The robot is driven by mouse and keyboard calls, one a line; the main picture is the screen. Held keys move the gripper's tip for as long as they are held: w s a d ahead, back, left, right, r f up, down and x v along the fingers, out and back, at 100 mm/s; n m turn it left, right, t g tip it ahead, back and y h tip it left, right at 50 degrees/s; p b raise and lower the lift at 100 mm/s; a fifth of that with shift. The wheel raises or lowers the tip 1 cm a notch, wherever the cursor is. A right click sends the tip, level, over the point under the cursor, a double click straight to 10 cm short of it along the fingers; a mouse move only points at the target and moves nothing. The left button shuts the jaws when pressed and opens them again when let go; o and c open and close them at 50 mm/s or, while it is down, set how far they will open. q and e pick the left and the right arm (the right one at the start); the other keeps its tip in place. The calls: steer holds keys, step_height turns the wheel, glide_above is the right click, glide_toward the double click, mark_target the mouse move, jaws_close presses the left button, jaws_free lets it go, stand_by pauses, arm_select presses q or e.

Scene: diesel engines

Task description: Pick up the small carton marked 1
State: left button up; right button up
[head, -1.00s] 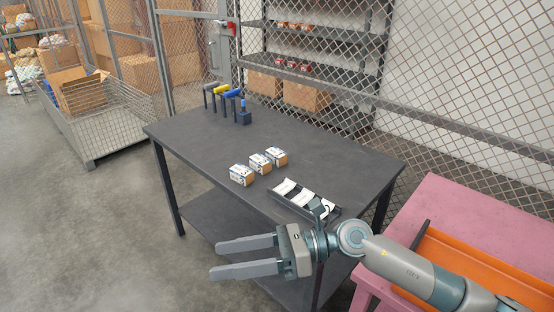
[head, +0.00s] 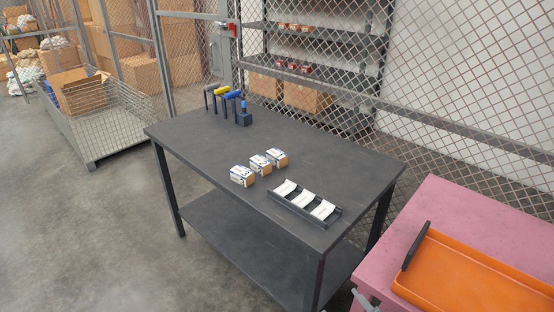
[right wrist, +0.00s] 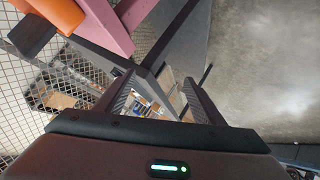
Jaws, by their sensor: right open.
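Three small white, blue and brown cartons stand in a slanted row on the dark table: a near one (head: 242,176), a middle one (head: 260,163) and a far one (head: 277,157). Their markings are too small to read, so I cannot tell which is marked 1. My right gripper (right wrist: 158,80) is open in the right wrist view, with nothing seen held between its fingers. Small bright shapes show far off between the fingers, too small to identify. My left gripper is not in view.
The dark table (head: 205,140) has a black tray (head: 295,210) with three white cards in it. Several handled tools (head: 228,95) stand at its back corner. A pink table (head: 440,205) with an orange tray (head: 480,270) stands at the right. Wire mesh fencing rises behind.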

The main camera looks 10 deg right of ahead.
steer(key=s+f+m+g, duration=0.4)
steer(key=s+f+g, duration=0.3)
steer(key=s+f, duration=0.85)
steer(key=s+f+g, duration=0.1)
steer(key=s+f, duration=0.2)
steer(key=f, duration=0.7)
steer(key=s+d+f+g, duration=0.1)
steer(key=s+f, duration=0.3)
steer(key=f, duration=0.6)
steer(key=s+f+g, duration=0.1)
steer(key=s+f, duration=0.2)
steer(key=f, duration=0.7)
steer(key=s+d+f, duration=0.3)
steer(key=s+f, duration=0.7)
steer(key=s, duration=0.4)
steer(key=shift+f+b, duration=0.35)
